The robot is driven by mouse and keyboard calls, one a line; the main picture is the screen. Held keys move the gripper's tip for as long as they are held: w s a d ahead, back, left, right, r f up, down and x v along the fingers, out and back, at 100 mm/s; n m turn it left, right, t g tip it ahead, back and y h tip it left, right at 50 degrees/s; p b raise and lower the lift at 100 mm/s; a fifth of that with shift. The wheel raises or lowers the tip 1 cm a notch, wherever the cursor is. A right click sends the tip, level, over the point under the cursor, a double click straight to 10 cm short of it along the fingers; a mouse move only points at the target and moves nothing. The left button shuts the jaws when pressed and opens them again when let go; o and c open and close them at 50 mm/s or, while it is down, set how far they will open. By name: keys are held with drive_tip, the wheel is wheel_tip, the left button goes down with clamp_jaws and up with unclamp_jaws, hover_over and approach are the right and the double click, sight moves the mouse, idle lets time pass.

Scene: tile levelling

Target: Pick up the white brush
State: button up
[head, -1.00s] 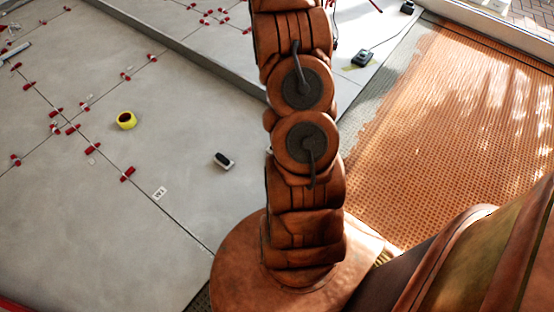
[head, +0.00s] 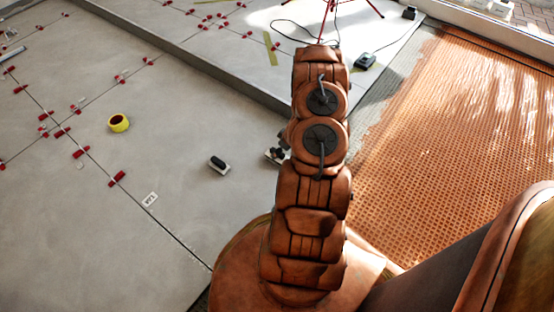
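A small black-and-white block-like object (head: 219,165) lies alone on the grey tiles, left of my arm. A second white-and-dark object (head: 274,155) shows at the left edge of my arm and is partly hidden behind it. Either may be the white brush; at this size I cannot tell which. My gripper is not clearly visible; my arm rises through the middle of the head view and hides what is behind it.
A yellow tape roll (head: 118,123) and several red levelling clips (head: 117,179) sit on the tiles. A white label (head: 150,199) lies near a joint. A raised step edge (head: 215,70) runs behind. Combed orange adhesive (head: 450,140) covers the right. A red tripod (head: 325,15) stands at the back.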

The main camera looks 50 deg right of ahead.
sight(278, 162)
drive_tip(key=shift+a+b+x, duration=0.1)
drive_tip(key=shift+b+x, duration=0.75)
drive_tip(key=shift+x, duration=0.65)
drive_tip(key=shift+a+b+x, duration=0.15)
drive_tip(key=shift+b+x, duration=0.7)
drive_tip(key=shift+x, duration=0.7)
drive_tip(key=c, duration=1.4)
